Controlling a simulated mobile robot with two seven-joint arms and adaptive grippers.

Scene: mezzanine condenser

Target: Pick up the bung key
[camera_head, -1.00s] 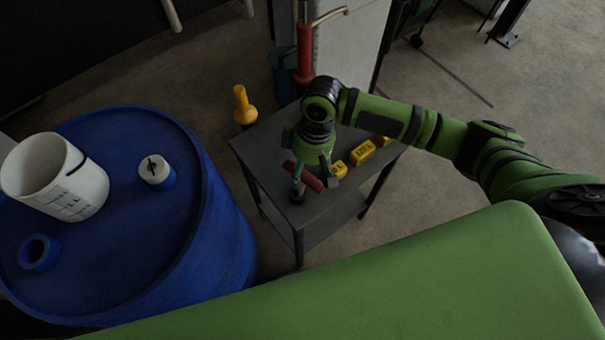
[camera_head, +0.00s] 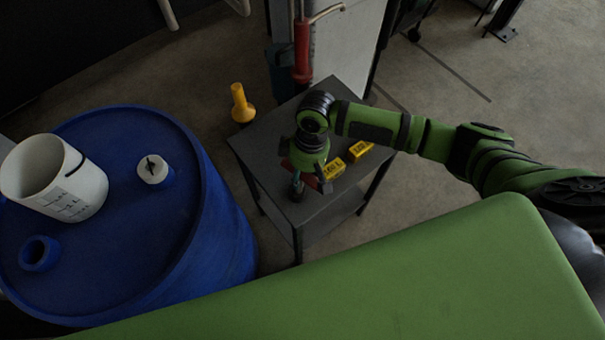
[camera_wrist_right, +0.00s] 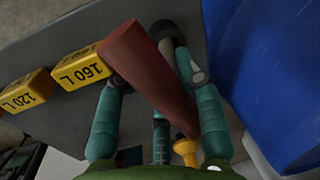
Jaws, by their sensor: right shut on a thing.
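The bung key has a red bar handle (camera_wrist_right: 150,75) and a darker lower end (camera_head: 297,191). It stands over the near left part of the grey table (camera_head: 262,160). My right gripper (camera_head: 308,174) is over it from above, shut on the key. In the right wrist view its teal fingers (camera_wrist_right: 158,100) lie on both sides of the red handle, which crosses between them at a slant. The gripper hides the middle of the handle in the head view. I cannot tell whether the lower end touches the table. My left gripper is not in view.
Yellow blocks marked in litres (camera_head: 334,168) sit on the table right of the gripper. A blue drum (camera_head: 150,240) stands left, bearing a white cylinder (camera_head: 85,190) and a white-capped bung (camera_head: 153,170). A yellow funnel-like object (camera_head: 241,105) stands behind the table's left edge.

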